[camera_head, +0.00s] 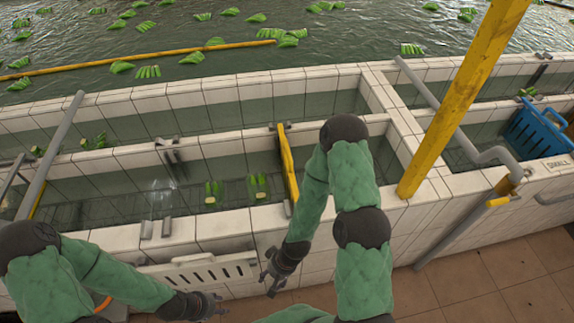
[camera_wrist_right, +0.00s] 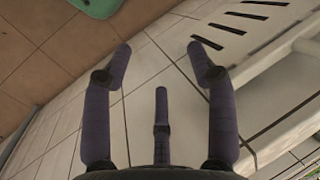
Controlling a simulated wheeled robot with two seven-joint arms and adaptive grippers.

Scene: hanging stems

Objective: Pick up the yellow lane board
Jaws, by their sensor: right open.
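The yellow lane board (camera_head: 288,164) stands on edge across the water trough in the head view, running from the middle wall to the near tiled wall. It is left of my right forearm, and nothing holds it. My right gripper (camera_head: 269,284) hangs low in front of the near wall, below the board and apart from it. In the right wrist view the right gripper (camera_wrist_right: 158,50) is open and empty, its fingers spread before white tiles. The board does not show there. My left gripper (camera_head: 219,304) is low at the left; its small fingers do not show clearly whether they are open.
A white slotted panel (camera_head: 200,271) is by the near wall, close to both grippers. A yellow post (camera_head: 462,98) rises right of my right arm. Grey pipes and a blue crate (camera_head: 537,130) are farther right. Green bunches (camera_head: 258,187) are in the trough. Tiled floor (camera_head: 500,285) is clear at right.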

